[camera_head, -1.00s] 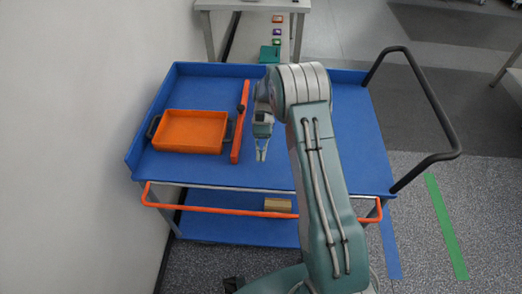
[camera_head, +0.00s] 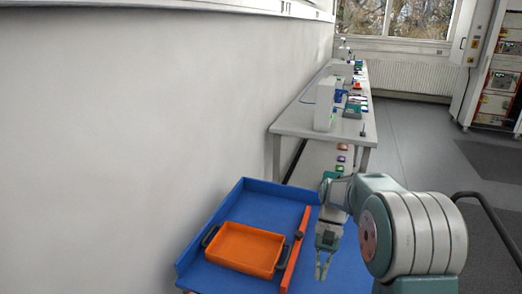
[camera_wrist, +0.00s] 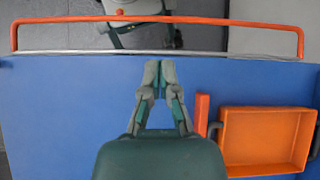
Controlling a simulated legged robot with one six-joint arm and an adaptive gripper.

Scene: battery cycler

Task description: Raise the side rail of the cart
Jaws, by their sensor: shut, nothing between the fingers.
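The cart's blue top (camera_head: 245,206) shows at the bottom of the head view, and also in the wrist view (camera_wrist: 60,110). The orange side rail (camera_wrist: 210,19) runs along the cart's long edge at the top of the wrist view, its two ends bent in toward the edge.
An orange tray (camera_head: 243,250) with black handles lies on the cart beside an orange bar (camera_head: 297,252). The wall (camera_head: 130,120) stands close on the left. A bench (camera_head: 300,118) with equipment is behind the cart. A black cart handle (camera_head: 490,215) is at right; the floor beyond is open.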

